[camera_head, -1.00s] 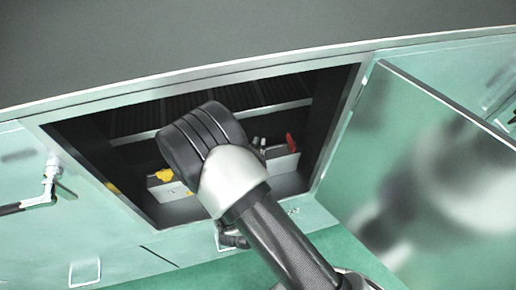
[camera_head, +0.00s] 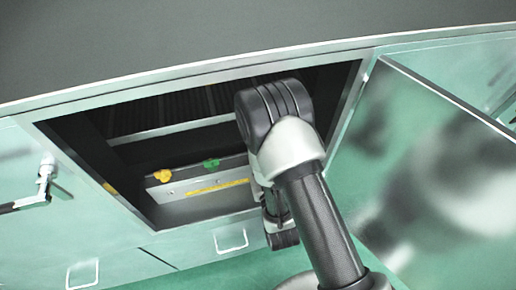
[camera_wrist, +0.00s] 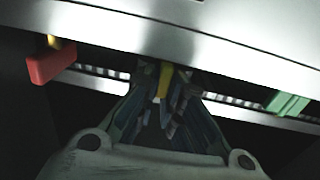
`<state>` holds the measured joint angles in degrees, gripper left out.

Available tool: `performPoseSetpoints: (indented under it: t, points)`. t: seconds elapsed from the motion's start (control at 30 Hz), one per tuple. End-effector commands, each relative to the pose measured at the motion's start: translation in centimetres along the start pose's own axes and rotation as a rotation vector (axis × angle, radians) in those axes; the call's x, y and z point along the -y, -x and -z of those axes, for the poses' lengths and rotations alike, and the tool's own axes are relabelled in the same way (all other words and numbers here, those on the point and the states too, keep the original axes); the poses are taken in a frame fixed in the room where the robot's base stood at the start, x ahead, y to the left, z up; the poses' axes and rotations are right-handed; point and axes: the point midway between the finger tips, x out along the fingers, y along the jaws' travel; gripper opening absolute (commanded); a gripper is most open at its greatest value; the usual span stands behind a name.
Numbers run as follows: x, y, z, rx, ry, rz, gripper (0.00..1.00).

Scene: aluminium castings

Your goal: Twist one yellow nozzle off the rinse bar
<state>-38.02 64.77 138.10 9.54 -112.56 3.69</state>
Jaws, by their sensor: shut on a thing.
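In the wrist view my gripper (camera_wrist: 165,98) is shut on a narrow yellow piece (camera_wrist: 165,76), taken to be a nozzle. The fingers hide much of it. It meets the edge of a pale metal surface (camera_wrist: 215,48), apparently the rinse bar. I cannot tell whether the piece is still joined to it. In the head view the metal bar (camera_head: 205,206) sits inside the open cabinet, with a yellow knob-like piece (camera_head: 162,176) at its left end. My arm covers the bar's right part and hides my gripper there.
A green piece (camera_head: 211,164) stands on the bar; a green block (camera_wrist: 288,103) shows right in the wrist view. A red block (camera_wrist: 52,62) is left of my gripper. The cabinet frame (camera_head: 348,120) and open door (camera_head: 440,180) border my arm on the right.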

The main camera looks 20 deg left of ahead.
Motion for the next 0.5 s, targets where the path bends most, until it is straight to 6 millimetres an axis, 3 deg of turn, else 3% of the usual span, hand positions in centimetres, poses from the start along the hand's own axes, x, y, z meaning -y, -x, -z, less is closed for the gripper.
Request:
performPoseSetpoints:
  t: [0.5]
  points:
    - [0.00,-0.04,0.95,-0.002,0.000,-0.001,0.00]
